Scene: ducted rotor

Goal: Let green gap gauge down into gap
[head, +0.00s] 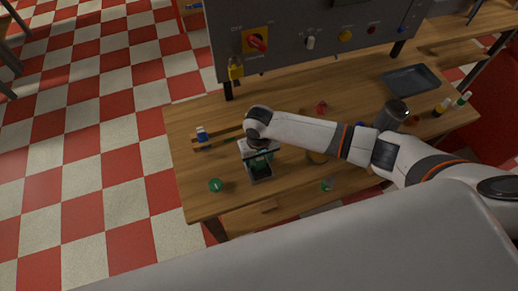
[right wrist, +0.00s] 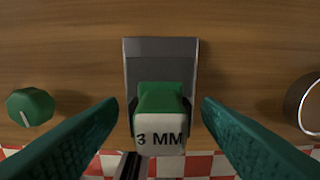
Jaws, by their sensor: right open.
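The green gap gauge (right wrist: 160,98) shows in the right wrist view, with a pale end face marked "3 MM". It sits between the two teal fingers of my right gripper (right wrist: 160,110), which are spread with a space on each side of it. Behind the gauge is a grey rectangular block or holder (right wrist: 160,48) on the wood. Whether the gauge sits inside it or in a gap, I cannot tell. In the head view my right gripper (head: 260,158) is low over the same grey holder (head: 262,179), and its wrist hides part of it. My left gripper is not in view.
A green knob (head: 215,185) lies left of the holder on the wooden table (head: 300,190). A blue-and-white item (head: 202,134), a red knob (head: 321,107), a metal cylinder (head: 391,114) and a dark tray (head: 411,80) are also there. A grey panel (head: 320,40) stands behind.

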